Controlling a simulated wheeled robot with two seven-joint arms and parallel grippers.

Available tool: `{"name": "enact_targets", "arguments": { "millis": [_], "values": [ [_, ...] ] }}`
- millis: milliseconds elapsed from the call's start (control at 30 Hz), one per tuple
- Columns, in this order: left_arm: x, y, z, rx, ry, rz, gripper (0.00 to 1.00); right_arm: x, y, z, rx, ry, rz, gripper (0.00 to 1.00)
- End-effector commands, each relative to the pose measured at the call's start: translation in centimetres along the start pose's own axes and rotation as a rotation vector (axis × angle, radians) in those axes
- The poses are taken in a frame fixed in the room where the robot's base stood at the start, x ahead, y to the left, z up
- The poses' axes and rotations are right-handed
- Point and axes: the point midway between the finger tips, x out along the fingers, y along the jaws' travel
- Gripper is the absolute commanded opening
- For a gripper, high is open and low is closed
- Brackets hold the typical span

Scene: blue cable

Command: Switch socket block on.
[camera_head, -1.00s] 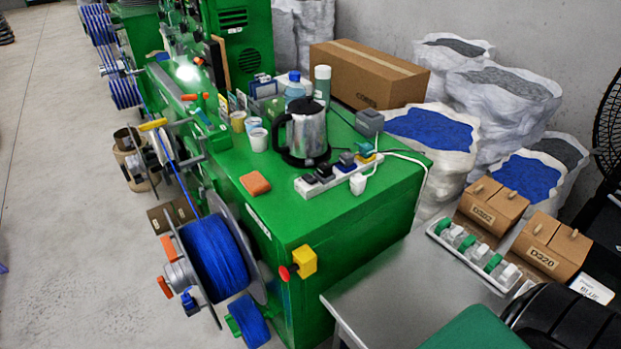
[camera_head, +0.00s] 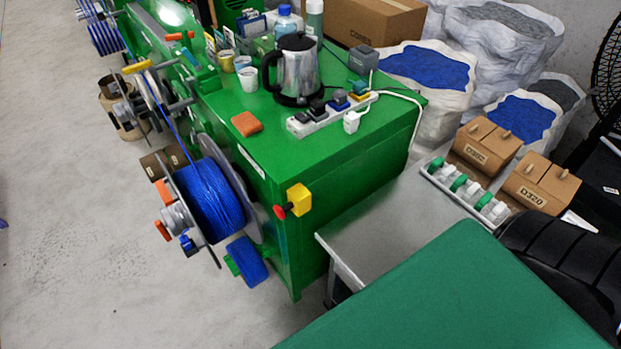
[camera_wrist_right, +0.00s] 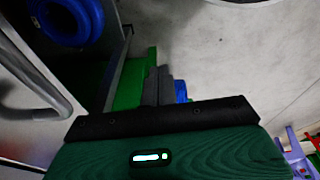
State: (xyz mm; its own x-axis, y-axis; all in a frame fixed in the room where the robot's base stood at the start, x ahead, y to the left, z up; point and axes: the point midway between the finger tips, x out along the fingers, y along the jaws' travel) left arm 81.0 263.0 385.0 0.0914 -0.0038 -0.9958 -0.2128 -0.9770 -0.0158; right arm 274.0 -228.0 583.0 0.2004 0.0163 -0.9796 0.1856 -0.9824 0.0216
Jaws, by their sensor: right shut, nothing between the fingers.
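The white socket block (camera_head: 318,126) lies on top of the green machine cabinet (camera_head: 350,155) in the head view, close to its front right part. Several dark, blue and yellow plugs sit along it. A white plug (camera_head: 351,122) with a white cable is at its right side. Its switch is too small to make out. My right gripper (camera_wrist_right: 160,85) shows in the right wrist view with its dark fingers together and nothing held. The socket block is not visible there. My left gripper is not in view.
A kettle (camera_head: 298,75) stands right behind the socket block, and an orange sponge (camera_head: 246,124) lies to its left. A yellow box with a red button (camera_head: 293,203) is on the cabinet's side. A grey metal table (camera_head: 385,230) stands beside the cabinet. Open floor lies left.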

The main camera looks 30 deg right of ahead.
Motion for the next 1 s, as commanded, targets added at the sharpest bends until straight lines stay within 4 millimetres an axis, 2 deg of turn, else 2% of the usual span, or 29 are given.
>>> {"name": "enact_targets", "arguments": {
  "millis": [33,200,500,667,733,800,1000],
  "values": [
    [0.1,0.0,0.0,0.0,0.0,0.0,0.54,-1.6,0.1,-1.0,0.001,0.012,0.001,0.0],
    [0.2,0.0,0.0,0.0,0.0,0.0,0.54,-7.2,0.3,-3.8,0.005,0.033,0.004,0.0],
    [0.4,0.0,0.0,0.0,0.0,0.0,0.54,-17.4,0.9,-7.0,0.011,0.083,0.008,0.0],
    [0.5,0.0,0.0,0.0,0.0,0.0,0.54,-22.1,1.8,-9.0,0.005,0.15,0.005,0.0],
    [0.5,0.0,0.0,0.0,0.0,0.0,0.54,-24.4,2.8,-11.2,-0.004,0.228,0.0,0.0],
    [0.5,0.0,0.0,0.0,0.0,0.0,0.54,-26.1,4.2,-14.3,-0.021,0.337,-0.01,0.0],
    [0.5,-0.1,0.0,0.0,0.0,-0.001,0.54,-28.4,8.0,-21.5,-0.04,0.59,-0.025,0.0]
  ]
}}
